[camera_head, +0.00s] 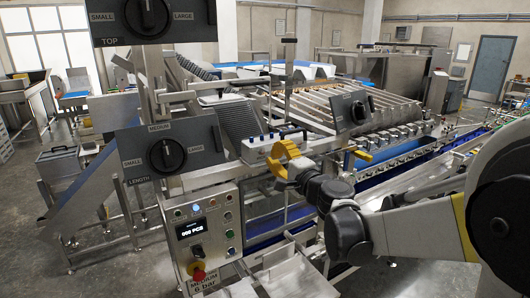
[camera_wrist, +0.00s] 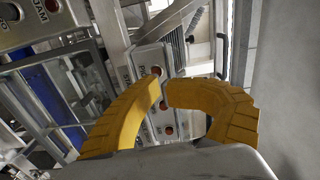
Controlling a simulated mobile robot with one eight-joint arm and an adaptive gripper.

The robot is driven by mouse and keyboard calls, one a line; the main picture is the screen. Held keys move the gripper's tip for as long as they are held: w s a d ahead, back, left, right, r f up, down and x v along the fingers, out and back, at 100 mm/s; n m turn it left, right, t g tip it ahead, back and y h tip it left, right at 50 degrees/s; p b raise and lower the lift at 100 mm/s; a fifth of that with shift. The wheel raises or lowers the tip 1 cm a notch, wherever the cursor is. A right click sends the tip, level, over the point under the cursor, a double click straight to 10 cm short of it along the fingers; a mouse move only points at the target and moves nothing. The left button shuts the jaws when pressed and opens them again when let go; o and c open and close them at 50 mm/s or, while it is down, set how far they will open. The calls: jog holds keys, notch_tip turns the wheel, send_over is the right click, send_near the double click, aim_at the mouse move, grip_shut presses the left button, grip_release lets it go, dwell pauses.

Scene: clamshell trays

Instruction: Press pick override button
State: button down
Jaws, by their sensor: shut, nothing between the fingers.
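My gripper (camera_head: 283,158) has curved yellow fingers and is shut and empty, in mid-air in front of the machine. In the wrist view its fingertips (camera_wrist: 163,86) come together in front of a pale panel (camera_wrist: 145,62) with several round reddish buttons (camera_wrist: 168,130). The fingers hide part of this panel. A gap between fingertips and panel cannot be judged. In the head view a pale box (camera_head: 258,151) with small buttons on top stands just behind my gripper. No label that I can read says pick override, so I cannot tell which button it is.
A steel control panel (camera_head: 225,200) with a lit display, a red and yellow knob (camera_head: 198,271) and several buttons stands to the lower left. Dark dial plates (camera_head: 175,148) stand left and right of my gripper. A panel marked JAM (camera_wrist: 35,22) is at the wrist view's upper left.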

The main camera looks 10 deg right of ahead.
jog(key=shift+f+v, duration=0.15)
jog(key=shift+v, duration=1.1)
jog(key=shift+f+v, duration=0.15)
jog(key=shift+v, duration=1.05)
jog(key=s+a+f+n+g+b, duration=0.4)
jog(key=s+f+n+b, duration=0.1)
jog(key=s+f, duration=0.35)
jog(key=s+a+f+n+g+b, duration=0.3)
jog(key=s+a+f+n+b, duration=0.25)
jog(key=f, duration=0.45)
jog(key=s+d+f+n+g+h+b, duration=0.1)
jog(key=s+d+f+n+h+b, duration=0.1)
jog(key=s+f, duration=0.4)
jog(key=s+d+f+n+g+h+b, duration=0.2)
jog(key=s+d+f+h+b, duration=0.1)
jog(key=s+d+f, duration=0.3)
jog(key=shift+s+d+h+b, duration=0.35)
jog(key=shift+s+b, duration=0.1)
jog(key=shift+s, duration=0.3)
